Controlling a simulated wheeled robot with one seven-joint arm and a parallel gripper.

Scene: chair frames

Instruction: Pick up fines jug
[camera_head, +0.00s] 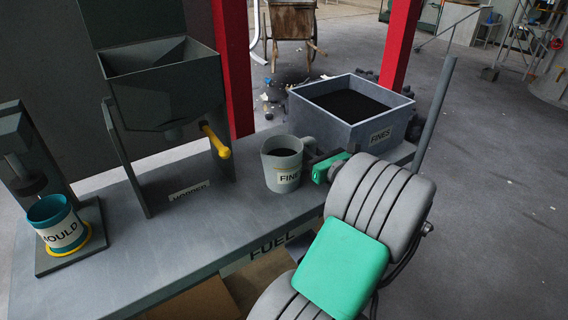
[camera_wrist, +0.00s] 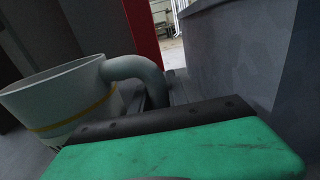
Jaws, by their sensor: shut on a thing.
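The fines jug (camera_head: 282,165) is a grey-white jug labelled FINES with dark material inside. It stands upright on the grey bench (camera_head: 150,255), and its handle faces right. My gripper (camera_head: 316,160) reaches in from the right and is shut at the jug's handle. In the wrist view the jug (camera_wrist: 62,100) is at the left with a yellow band round it, and its curved handle (camera_wrist: 140,68) runs down behind my gripper (camera_wrist: 160,118). The fingertips' contact with the handle is hidden there.
A grey FINES bin (camera_head: 375,128) of black material stands just behind and right of the jug. A dark hopper (camera_head: 165,95) with a yellow lever (camera_head: 215,140) stands left. A teal MOULD cup (camera_head: 58,225) sits at the far left. A red post (camera_head: 233,70) rises behind.

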